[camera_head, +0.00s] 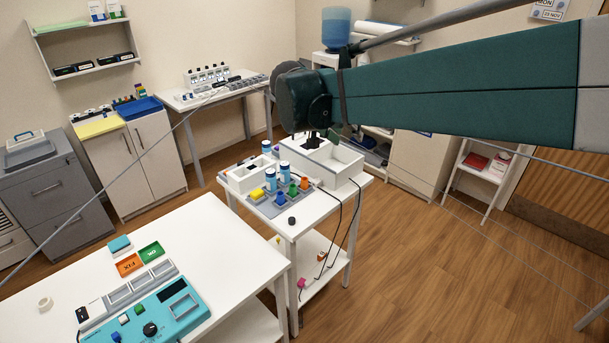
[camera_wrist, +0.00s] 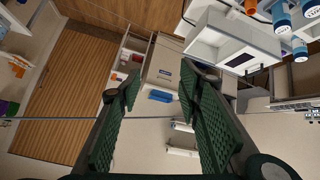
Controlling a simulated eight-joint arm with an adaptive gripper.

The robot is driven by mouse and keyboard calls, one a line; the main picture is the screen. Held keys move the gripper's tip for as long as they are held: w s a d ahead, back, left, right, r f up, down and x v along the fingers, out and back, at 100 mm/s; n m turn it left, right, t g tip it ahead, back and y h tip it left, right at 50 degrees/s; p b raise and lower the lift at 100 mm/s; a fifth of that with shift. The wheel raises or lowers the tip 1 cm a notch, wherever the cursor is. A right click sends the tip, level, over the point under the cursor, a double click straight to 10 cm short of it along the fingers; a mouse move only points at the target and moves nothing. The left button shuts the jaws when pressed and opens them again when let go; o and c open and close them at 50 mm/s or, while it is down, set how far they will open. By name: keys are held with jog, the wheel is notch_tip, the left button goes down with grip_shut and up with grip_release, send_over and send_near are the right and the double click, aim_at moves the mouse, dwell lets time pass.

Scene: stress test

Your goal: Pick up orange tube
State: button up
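The orange tube (camera_head: 305,184) appears in the head view as a small orange piece at the right end of a group of coloured pieces on the grey rack (camera_head: 268,207). The rack lies on the white cart in the middle. A small orange piece (camera_wrist: 250,6) also shows at the top of the wrist view. My gripper (camera_head: 312,140) hangs at the end of the teal arm, in line with the white bins behind the rack. Its height above them is hard to tell. In the wrist view my gripper (camera_wrist: 160,100) has its green fingers wide apart with nothing between them.
Blue-capped white bottles (camera_head: 285,172) stand close to the orange piece, with yellow, blue and green pieces beside it. An open white bin (camera_head: 345,172) is behind. A black round piece (camera_head: 292,221) lies in front. A white table (camera_head: 215,225) with a teal device stands front left.

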jog(key=w+a+f+m+t+h+b, duration=0.1)
jog(key=w+a+f+m+h, duration=0.1)
jog(key=w+a, duration=0.6)
jog(key=w+a+f+m+t+h+b, duration=0.1)
jog(key=w+a+f+m, duration=0.15)
jog(key=w+a, duration=0.55)
send_near(302, 180)
jog(key=shift+w+d+f+n+t, duration=0.25)
jog(key=shift+w+d+n+t, duration=0.05)
jog(key=shift+n, duration=0.05)
jog(key=shift+f, duration=0.4)
jog(key=shift+d, duration=0.1)
jog(key=shift+x, duration=1.25)
jog(key=shift+d, duration=0.1)
jog(key=shift+b+x, duration=0.5)
jog(key=shift+x, duration=2)
